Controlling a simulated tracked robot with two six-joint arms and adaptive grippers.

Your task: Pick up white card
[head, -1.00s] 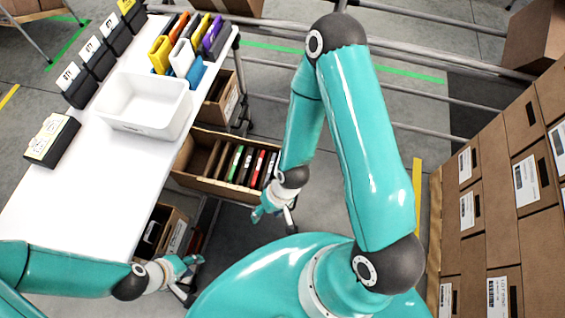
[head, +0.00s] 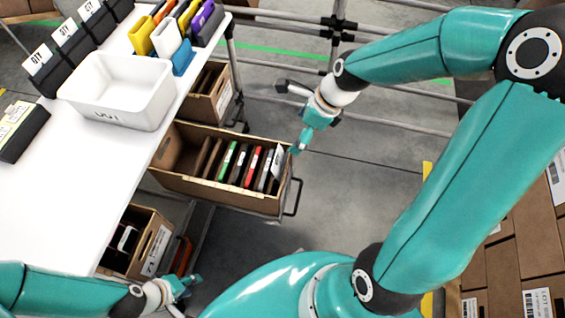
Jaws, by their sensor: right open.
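A thin white card (head: 278,163) stands on edge at the right end of a row of coloured cases in the open brown carton (head: 235,199). My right gripper (head: 302,138) is open and empty just above and to the right of this card, with its tip pointing down toward the carton's right end. I cannot tell how far above the card it is. My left gripper (head: 188,284) is low at the left, beside the lower carton (head: 150,262); its jaws are too small to read. Another white case (head: 167,38) stands in the group on the table.
The white table (head: 60,205) holds an empty-looking white bin (head: 118,92), black boxes with labels and several coloured cases. Another carton (head: 212,92) sits below the table edge. Metal rails (head: 395,35) run behind; stacked boxes (head: 510,262) stand at right.

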